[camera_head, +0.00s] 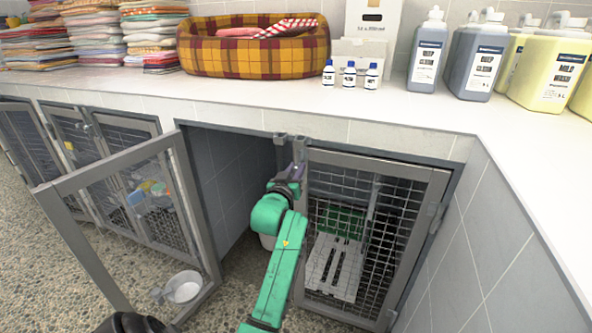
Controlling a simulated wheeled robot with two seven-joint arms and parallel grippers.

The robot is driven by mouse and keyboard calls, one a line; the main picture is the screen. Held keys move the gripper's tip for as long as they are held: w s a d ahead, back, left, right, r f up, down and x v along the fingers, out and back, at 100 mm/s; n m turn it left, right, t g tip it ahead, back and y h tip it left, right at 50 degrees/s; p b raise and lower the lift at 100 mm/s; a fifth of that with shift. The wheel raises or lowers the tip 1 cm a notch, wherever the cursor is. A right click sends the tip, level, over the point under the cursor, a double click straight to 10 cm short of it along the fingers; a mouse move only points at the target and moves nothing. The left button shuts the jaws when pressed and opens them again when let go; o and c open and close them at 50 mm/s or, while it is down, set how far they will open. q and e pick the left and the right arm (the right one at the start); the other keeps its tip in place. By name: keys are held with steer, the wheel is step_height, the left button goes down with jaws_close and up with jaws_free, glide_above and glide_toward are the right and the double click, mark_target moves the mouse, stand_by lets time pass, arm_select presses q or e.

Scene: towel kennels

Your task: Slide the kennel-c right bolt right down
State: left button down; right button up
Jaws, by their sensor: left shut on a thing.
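The right door (399,238) of the kennel, a grey frame with wire mesh, is shut. The left door (97,178) stands swung open. My left gripper (294,171), on a green arm, is up at the top left corner of the right door. It is shut on the kennel-c right bolt (298,146), a small grey piece at that door's top inner edge. The gripper and wrist hide most of the bolt, so how far it is slid cannot be told. My right gripper is not in view.
A white counter (230,108) overhangs the kennels, with a plaid bed (253,60), towel stacks (92,30) and bottles (425,52) on it. A tiled wall (482,245) stands close right. A metal bowl (183,287) shows by the open door. A white slatted thing (335,266) shows behind the mesh.

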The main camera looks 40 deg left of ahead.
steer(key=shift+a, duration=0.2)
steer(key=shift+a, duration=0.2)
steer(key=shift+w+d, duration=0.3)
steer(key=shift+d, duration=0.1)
arm_select(q)
steer(key=shift+f, duration=0.15)
step_height(320, 180, down, 3)
steer(key=shift+f+b, duration=0.2)
steer(key=shift+b, duration=0.45)
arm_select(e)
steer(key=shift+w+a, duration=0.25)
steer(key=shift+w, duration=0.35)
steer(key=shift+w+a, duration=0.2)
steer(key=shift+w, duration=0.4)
arm_select(q)
steer(key=c, duration=0.7)
jaws_free()
